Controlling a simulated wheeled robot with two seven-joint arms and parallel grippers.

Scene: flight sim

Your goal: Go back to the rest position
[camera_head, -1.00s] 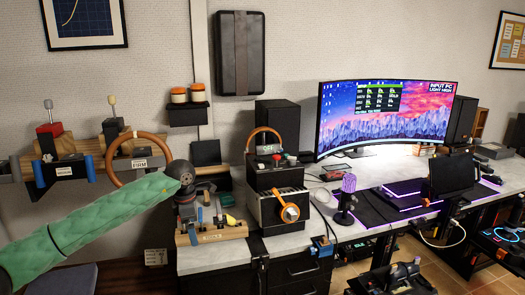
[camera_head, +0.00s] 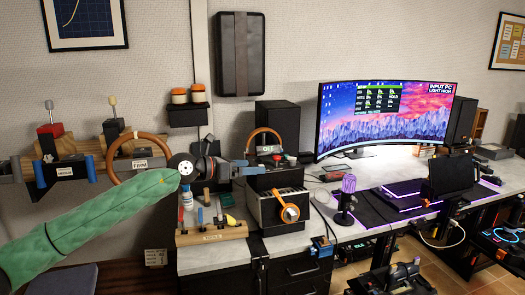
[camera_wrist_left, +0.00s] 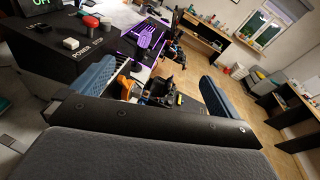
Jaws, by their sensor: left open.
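My left arm, in a green sleeve, reaches in from the left in the head view. Its left gripper (camera_head: 243,168) points right, in front of the black power box (camera_head: 275,180). The wrist view shows its two blue finger pads (camera_wrist_left: 158,88) wide apart with nothing held between them. In that view the power box (camera_wrist_left: 62,62) lies beyond the left finger, with a red button (camera_wrist_left: 90,21) and a display reading OFF. I cannot tell whether the gripper touches the box. My right gripper is not in view.
A wooden rack with a steering ring (camera_head: 143,138) hangs left, close above my forearm. A tool tray (camera_head: 212,234) stands below the gripper.

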